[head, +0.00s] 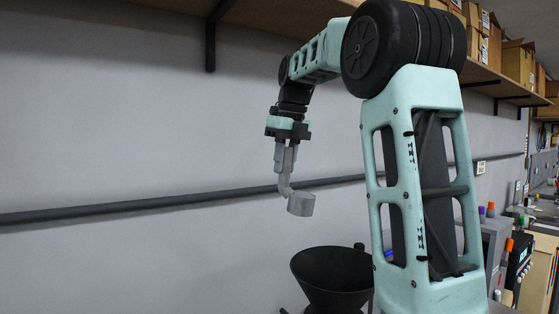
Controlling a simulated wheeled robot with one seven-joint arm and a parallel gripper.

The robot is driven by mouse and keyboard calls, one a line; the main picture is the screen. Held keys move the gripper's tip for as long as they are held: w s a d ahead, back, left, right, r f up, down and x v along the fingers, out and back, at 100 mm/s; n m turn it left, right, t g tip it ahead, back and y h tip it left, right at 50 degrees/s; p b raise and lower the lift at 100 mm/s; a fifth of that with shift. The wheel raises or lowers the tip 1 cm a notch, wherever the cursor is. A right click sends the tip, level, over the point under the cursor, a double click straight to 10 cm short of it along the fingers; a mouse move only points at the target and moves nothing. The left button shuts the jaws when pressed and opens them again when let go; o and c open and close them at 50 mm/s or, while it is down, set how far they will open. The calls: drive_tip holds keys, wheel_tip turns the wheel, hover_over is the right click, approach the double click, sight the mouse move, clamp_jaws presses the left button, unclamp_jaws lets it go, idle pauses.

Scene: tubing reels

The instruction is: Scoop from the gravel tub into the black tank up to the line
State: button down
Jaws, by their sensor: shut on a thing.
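My gripper (285,165) points down in front of the grey wall and is shut on the handle of a grey scoop (301,205). The scoop's cup hangs below the fingers, up and a little left of a black, wide-mouthed vessel (333,272) at the bottom of the view. This vessel tapers downward like a funnel; I cannot tell whether it is the black tank. Its inside is dark, and no fill line or gravel shows. I cannot see what the scoop's cup holds. No gravel tub is visible.
A dark pipe (130,207) runs along the wall behind the scoop. A wooden shelf (250,17) with cardboard boxes (515,65) is overhead. Grey equipment with coloured caps (490,210) stands at the right, partly behind my arm. Air around the scoop is clear.

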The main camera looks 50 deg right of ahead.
sight(313, 197)
drive_tip(key=shift+s+d+f, duration=0.1)
drive_tip(key=shift+s+f, duration=0.2)
drive_tip(key=shift+f, duration=0.2)
drive_tip(key=f, duration=0.1)
drive_tip(key=s+f+t+b, duration=0.1)
drive_tip(key=f, duration=0.1)
drive_tip(key=d+f+t+y, duration=0.1)
drive_tip(key=shift+s+f+b, duration=0.35)
drive_tip(key=shift+s+f, duration=0.05)
drive_tip(key=f+b, duration=0.1)
drive_tip(key=t+b, duration=0.1)
drive_tip(key=b, duration=0.1)
drive_tip(key=shift+s+d+f+y, duration=0.1)
drive_tip(key=shift+s+f+y, duration=0.2)
drive_tip(key=shift+s+f, duration=0.05)
drive_tip(key=shift+r, duration=0.3)
drive_tip(key=shift+w+f+p, duration=0.1)
drive_tip(key=shift+f+p, duration=0.25)
drive_tip(key=shift+s+d+r+t+y+b, duration=0.15)
drive_tip(key=shift+s+d+t+y+b, duration=0.15)
drive_tip(key=shift+s+t, duration=0.25)
drive_tip(key=shift+s+d+r+t+y+b, duration=0.1)
drive_tip(key=shift+s+d+t+y+b, duration=0.15)
drive_tip(key=shift+s+t+b, duration=0.25)
drive_tip(key=shift+s+d+r+t+y+b, duration=0.15)
drive_tip(key=shift+s+d+t+y, duration=0.1)
drive_tip(key=shift+s+t, duration=0.3)
idle(1.4)
